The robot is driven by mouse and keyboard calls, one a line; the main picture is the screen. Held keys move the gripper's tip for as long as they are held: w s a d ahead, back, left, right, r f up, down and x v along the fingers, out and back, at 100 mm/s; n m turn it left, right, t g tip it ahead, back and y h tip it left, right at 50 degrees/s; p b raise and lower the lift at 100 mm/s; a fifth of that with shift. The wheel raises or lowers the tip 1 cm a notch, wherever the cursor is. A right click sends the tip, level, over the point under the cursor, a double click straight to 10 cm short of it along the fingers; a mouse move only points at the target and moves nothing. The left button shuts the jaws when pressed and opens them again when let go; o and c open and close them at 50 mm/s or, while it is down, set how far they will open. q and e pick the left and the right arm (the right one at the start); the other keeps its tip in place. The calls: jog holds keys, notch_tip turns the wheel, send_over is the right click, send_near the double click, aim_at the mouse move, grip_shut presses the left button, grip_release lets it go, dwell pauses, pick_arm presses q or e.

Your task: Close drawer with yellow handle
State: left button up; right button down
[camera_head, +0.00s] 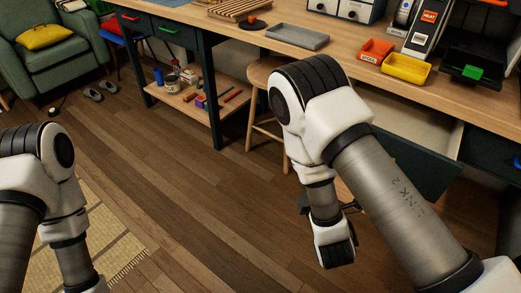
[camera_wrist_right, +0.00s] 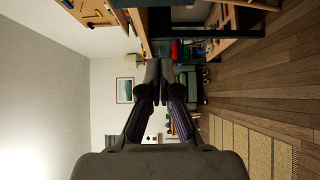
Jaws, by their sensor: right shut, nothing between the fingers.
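In the head view, an open drawer (camera_head: 424,127) with a pale inside and a dark front sticks out under the right part of the desk. My right arm covers part of it, and I see no yellow handle on it. My right gripper (camera_wrist_right: 159,85) is shut and empty in the right wrist view, where it points across the room towards the armchair. In the head view, the right wrist hangs low in front of the desk, left of the open drawer; the fingers are hard to make out. My left arm shows at the lower left, but its gripper is out of frame.
The desk (camera_head: 290,45) carries a grey tray (camera_head: 298,38), an orange bin (camera_head: 375,50) and a yellow bin (camera_head: 405,68). A wooden stool (camera_head: 263,75) stands left of the open drawer. Red- and green-handled drawers are at the left. The middle floor is clear.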

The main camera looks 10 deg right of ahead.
jog(key=w+d+p, duration=0.3)
jog(key=w+d, duration=0.1)
jog(key=w, duration=0.8)
jog(key=shift+w, duration=0.4)
jog(key=shift+d, duration=0.2)
